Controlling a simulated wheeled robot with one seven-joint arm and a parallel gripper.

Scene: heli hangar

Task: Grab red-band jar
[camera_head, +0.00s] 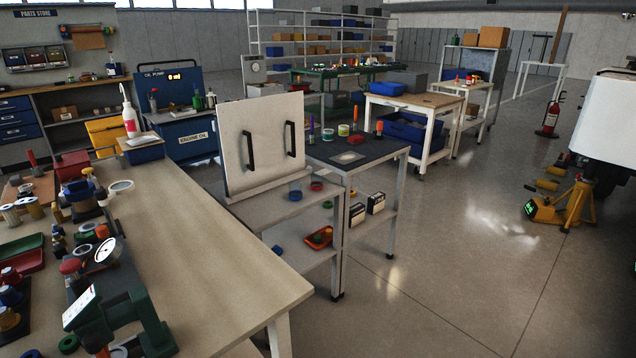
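Several small jars stand on the dark top of a grey metal table (375,152) in the middle of the view. The jars are small here, so the band colours are not fully certain. My gripper is not in view.
A white panel with two black handles (268,140) stands upright left of the jars. A long wooden workbench (215,250) with many tools fills the left foreground. A red-topped item (379,128) stands right of the jars. Open floor (450,250) lies to the right.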

